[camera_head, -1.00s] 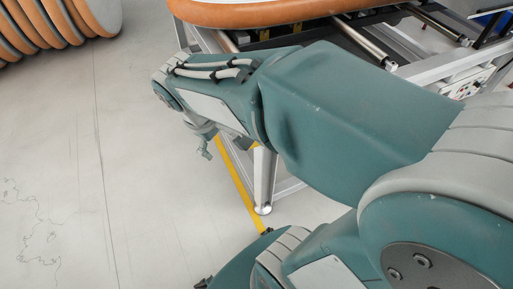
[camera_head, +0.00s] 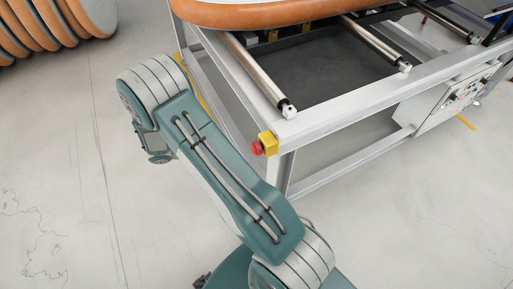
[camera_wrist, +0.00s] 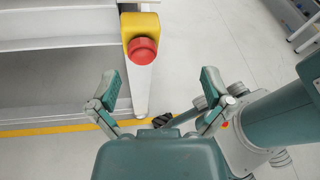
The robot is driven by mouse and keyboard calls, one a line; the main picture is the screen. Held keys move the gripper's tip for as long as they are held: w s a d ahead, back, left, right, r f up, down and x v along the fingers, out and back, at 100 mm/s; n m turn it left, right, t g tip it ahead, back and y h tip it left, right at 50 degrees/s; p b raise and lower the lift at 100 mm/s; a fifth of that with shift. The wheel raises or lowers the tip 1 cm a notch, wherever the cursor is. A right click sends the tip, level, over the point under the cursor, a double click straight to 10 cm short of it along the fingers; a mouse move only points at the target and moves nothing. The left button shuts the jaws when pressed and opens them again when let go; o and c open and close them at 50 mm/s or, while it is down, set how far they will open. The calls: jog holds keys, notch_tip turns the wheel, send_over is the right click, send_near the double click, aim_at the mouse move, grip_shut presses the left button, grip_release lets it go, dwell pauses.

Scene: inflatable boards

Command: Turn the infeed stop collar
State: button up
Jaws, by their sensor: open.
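A red round stop button with its collar (camera_head: 257,148) sits on a yellow box (camera_head: 268,142) at the near corner of the grey frame. In the wrist view the red button (camera_wrist: 142,50) shows large below the yellow box (camera_wrist: 139,24), beyond my fingertips and left of the midline between them. My gripper (camera_wrist: 159,80) is open and empty, its two fingers spread wide and apart from the button. In the head view my arm stands left of the button, and my gripper's fingers cannot be made out there.
The grey frame (camera_head: 345,121) carries metal rollers (camera_head: 260,75) and an orange-edged board (camera_head: 265,12). A control box (camera_head: 455,98) hangs on its right side. More boards (camera_head: 35,25) stack at the upper left. The floor at left is clear.

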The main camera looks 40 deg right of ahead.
aim_at(257, 148)
notch_tip(257, 148, down, 10)
jog(key=d+n+t+h, duration=0.1)
jog(key=n+t+h, duration=0.1)
jog(key=n+h, duration=0.3)
jog(key=shift+n+y, duration=0.3)
jog(key=shift+y, duration=0.3)
jog(key=x, duration=1)
jog(key=shift+d+r, duration=0.1)
jog(key=shift+d, duration=0.35)
